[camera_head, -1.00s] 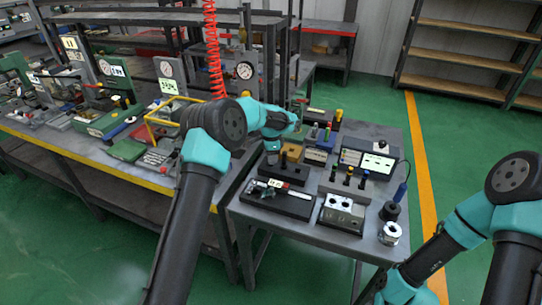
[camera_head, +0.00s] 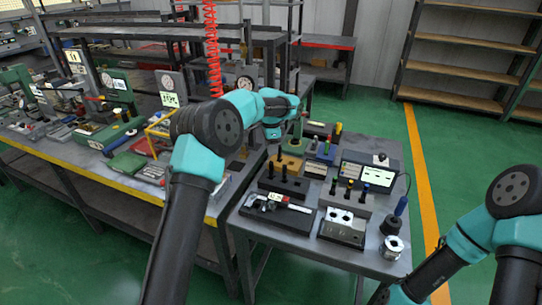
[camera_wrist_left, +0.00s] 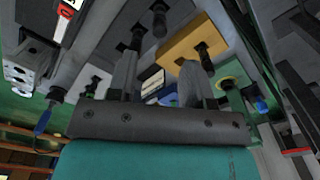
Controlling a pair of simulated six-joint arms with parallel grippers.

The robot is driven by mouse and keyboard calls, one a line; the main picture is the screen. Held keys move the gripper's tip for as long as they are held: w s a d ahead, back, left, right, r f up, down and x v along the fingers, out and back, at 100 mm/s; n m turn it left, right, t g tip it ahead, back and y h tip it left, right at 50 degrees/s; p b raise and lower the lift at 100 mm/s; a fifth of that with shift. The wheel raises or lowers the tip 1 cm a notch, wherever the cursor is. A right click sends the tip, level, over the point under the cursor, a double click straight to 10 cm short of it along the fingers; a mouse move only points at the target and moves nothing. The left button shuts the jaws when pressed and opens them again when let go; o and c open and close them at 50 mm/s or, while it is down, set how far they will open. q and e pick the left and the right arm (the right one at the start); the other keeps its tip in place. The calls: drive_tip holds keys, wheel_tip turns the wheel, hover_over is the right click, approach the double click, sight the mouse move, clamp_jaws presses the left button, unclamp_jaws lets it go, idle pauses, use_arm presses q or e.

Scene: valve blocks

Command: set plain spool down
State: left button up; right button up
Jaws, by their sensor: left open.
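My left gripper (camera_head: 274,138) hangs above the back left of the small table in the head view. In the left wrist view its two grey fingers (camera_wrist_left: 158,75) are spread apart with nothing held between them. A dark rack (camera_head: 283,184) with plain black spools stands in front of the gripper. Its black spools (camera_wrist_left: 136,38) also show in the wrist view. Behind the rack is a yellow block (camera_head: 290,164), with a dark spool (camera_wrist_left: 203,55) at it in the wrist view. I cannot tell which dark spool is the plain one.
A rack with colour-topped spools (camera_head: 347,197), a white-faced gauge box (camera_head: 372,172), a caliper tray (camera_head: 277,211) and a silver-topped block (camera_head: 342,227) crowd the table. A long bench (camera_head: 100,155) is on the left.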

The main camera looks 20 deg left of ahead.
use_arm(q)
drive_tip(key=shift+r, duration=0.55)
